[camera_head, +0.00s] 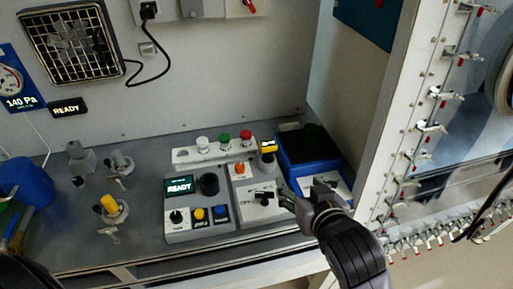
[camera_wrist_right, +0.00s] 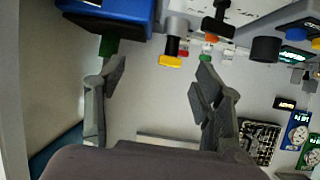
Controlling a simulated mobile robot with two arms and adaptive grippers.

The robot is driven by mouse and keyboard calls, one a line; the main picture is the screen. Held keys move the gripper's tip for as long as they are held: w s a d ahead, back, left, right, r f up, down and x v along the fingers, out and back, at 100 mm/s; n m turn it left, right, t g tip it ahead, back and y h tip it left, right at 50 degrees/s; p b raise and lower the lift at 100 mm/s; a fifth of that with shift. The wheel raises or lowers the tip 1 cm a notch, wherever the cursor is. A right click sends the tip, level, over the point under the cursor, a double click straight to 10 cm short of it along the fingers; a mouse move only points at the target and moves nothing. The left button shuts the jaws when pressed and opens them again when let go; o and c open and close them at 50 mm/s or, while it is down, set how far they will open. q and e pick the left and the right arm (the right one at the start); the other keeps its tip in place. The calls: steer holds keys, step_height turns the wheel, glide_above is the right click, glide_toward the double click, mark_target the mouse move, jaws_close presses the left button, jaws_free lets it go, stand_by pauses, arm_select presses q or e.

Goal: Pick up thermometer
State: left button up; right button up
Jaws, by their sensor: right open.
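I cannot pick out a thermometer for certain. A small grey cylinder with a yellow top (camera_head: 267,147) stands upright at the right rear of the grey control panels; it also shows in the right wrist view (camera_wrist_right: 171,61). My right gripper (camera_head: 304,192) is open, over the front right of the bench by the blue box. In the right wrist view its two fingers (camera_wrist_right: 157,80) are spread wide with nothing held between them. The yellow-topped cylinder appears beyond the gap, apart from both fingers. My left gripper is not in view.
A blue box with a dark top (camera_head: 292,146) stands right of the panels. A panel with a READY display (camera_head: 179,187) sits mid-bench. Metal fittings (camera_head: 120,163) and a blue cup (camera_head: 28,180) are at left. A white frame post (camera_head: 385,150) bounds the right.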

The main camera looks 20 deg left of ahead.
step_height(320, 180, up, 2)
steer(key=a, duration=0.2)
steer(key=y+p, duration=0.1)
steer(key=p, duration=0.1)
glide_toward(270, 148)
steer(key=shift+n, duration=0.4)
steer(key=x, duration=0.6)
steer(key=shift+w+d+f, duration=0.15)
steer(key=shift+w+f, duration=0.1)
steer(key=shift+f, duration=0.05)
steer(key=x, duration=0.2)
steer(key=p+x, duration=0.1)
steer(key=x, duration=0.1)
steer(key=shift+w+a, duration=0.2)
steer(key=shift+a, duration=0.3)
steer(key=shift+w+a+f, duration=0.1)
steer(key=shift+w+a, duration=0.05)
steer(key=shift+w, duration=0.1)
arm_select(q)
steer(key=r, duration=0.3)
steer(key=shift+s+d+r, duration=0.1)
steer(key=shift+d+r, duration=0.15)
arm_select(e)
steer(key=shift+c, duration=0.6)
steer(key=shift+c, duration=0.6)
steer(key=c, duration=1)
